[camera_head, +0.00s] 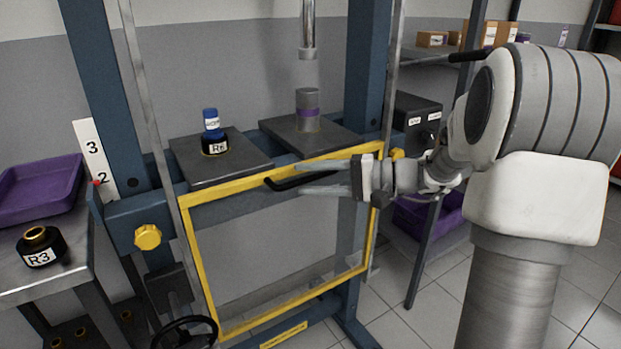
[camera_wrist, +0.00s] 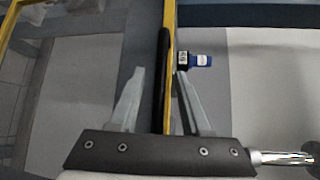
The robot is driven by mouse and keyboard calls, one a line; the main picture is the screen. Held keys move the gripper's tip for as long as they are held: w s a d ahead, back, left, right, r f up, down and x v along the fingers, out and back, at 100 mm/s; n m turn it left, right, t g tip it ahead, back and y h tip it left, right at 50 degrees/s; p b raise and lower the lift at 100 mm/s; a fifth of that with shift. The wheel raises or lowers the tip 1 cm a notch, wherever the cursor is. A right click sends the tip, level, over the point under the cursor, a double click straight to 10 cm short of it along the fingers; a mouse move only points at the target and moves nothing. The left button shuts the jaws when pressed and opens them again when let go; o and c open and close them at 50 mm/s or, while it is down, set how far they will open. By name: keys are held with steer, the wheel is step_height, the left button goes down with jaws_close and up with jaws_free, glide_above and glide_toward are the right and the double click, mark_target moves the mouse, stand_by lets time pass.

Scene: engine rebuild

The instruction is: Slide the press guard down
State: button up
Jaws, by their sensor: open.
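The press guard (camera_head: 203,268) is a yellow frame with a clear pane, standing low on the front of the blue press, its top bar just below the press plates. A black handle (camera_head: 290,181) runs along its top bar. My gripper (camera_head: 300,186) is at the handle, reaching in from the right. In the wrist view, the fingers of my gripper (camera_wrist: 158,88) are apart, one on each side of the black handle (camera_wrist: 161,80) and the yellow bar (camera_wrist: 168,50). I cannot tell whether a finger touches the handle.
A yellow knob (camera_head: 147,237) is on the left. A bench at left holds part R3 (camera_head: 40,248) and a purple tray (camera_head: 40,190).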

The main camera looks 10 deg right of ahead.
steer(key=p+v, duration=0.4)
steer(key=v, duration=1.3)
steer(key=shift+d, duration=0.2)
steer(key=shift+s+r, duration=0.1)
